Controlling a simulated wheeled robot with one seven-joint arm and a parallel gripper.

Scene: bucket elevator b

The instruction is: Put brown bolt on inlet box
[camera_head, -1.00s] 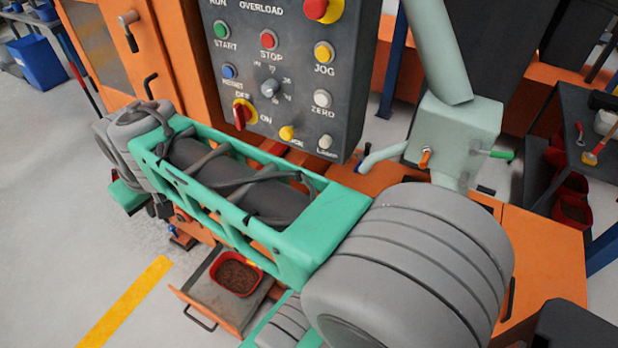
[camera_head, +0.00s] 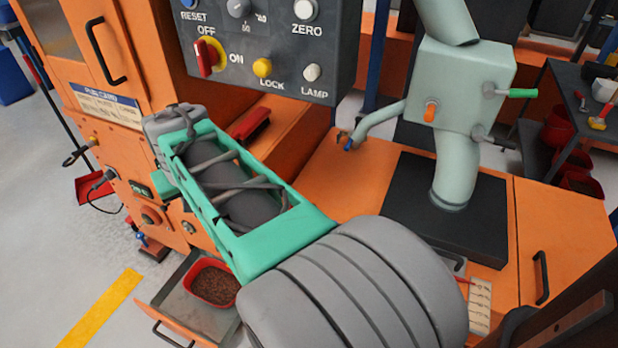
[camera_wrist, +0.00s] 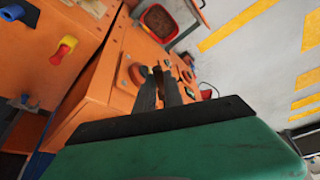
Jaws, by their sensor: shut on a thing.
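My gripper (camera_wrist: 161,76) shows in the wrist view as two dark fingers close together in front of the orange machine. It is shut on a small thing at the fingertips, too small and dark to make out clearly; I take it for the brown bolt. In the head view the fingers are hidden behind my green and grey arm. A pale green box (camera_head: 461,85) on a pipe stands on the orange machine at the right, with an orange knob, a green handle and a side spout; I cannot tell if it is the inlet box.
A control panel (camera_head: 275,45) hangs above my arm. A drawer (camera_head: 172,300) is pulled out at lower left with a red tray (camera_head: 213,283) of brown grains. The orange machine top (camera_head: 345,190) has bare room left of the black plate (camera_head: 400,210). A dark shelf (camera_head: 575,110) stands at right.

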